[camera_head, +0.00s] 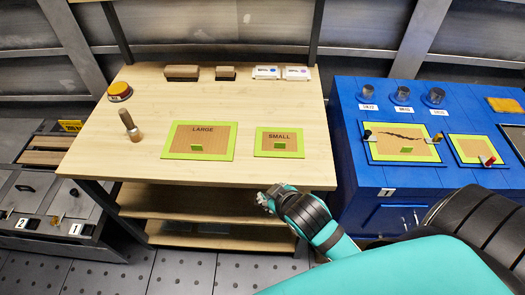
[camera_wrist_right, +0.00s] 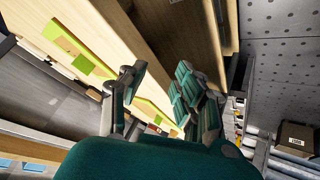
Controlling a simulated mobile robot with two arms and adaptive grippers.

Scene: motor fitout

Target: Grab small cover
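The small cover (camera_head: 280,142) is a wooden panel with a green border, a green handle and the word SMALL. It lies flat on the right part of the wooden table. My right gripper (camera_head: 268,198) is just in front of the table's front edge, below and apart from the small cover. In the right wrist view the right gripper (camera_wrist_right: 160,75) has its fingers spread with nothing between them. A green-edged strip partly shows behind the fingers there; I cannot tell surely which cover it is. My left gripper is not in view.
The large cover (camera_head: 199,140) lies left of the small one. A brush (camera_head: 130,126), a yellow-topped button (camera_head: 119,91), dark-faced blocks (camera_head: 182,73) and small white boxes (camera_head: 282,72) stand on the wooden table (camera_head: 100,160). A blue bench (camera_head: 350,150) stands close on the right.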

